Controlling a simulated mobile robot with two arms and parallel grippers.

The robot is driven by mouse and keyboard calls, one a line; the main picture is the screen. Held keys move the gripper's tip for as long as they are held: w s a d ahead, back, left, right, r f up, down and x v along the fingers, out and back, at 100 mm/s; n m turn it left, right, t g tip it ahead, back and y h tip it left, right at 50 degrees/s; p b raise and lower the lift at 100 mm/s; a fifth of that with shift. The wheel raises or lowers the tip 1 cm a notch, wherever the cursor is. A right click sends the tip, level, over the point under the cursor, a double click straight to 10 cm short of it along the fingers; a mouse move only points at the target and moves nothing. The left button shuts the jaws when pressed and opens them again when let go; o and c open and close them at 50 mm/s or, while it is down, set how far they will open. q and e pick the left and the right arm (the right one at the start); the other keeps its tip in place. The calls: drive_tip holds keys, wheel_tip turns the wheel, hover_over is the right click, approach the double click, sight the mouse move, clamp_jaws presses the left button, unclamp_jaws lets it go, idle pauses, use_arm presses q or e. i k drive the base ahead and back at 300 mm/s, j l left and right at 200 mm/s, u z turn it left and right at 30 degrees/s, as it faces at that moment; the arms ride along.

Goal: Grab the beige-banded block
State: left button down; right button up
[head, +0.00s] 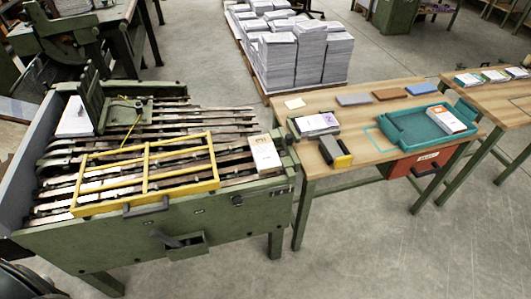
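A white block with a beige-orange mark (265,154) lies on the right end of the green slatted machine, beside the yellow frame. Another pale block with an orange-brown mark (446,120) lies in the teal tray on the wooden table. A third block, whitish with a greyish-purple mark (317,123), sits in a dark green holder at the table's left end. The bands are too small to tell for certain which block is the beige-banded one. Neither of my grippers is in view.
The green machine (235,215) carries a yellow barred frame (147,167). The wooden table (365,122) holds a teal tray (397,132), a black-and-yellow tool (335,152) and flat coloured pads. Paper stacks (295,55) stand behind. The front-right floor (400,250) is clear.

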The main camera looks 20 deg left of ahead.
sight(267, 159)
drive_tip(key=u, duration=0.55)
drive_tip(key=i+l+u, duration=0.15)
drive_tip(key=l+u, duration=0.85)
drive_tip(key=l, duration=0.2)
drive_tip(key=i, duration=0.05)
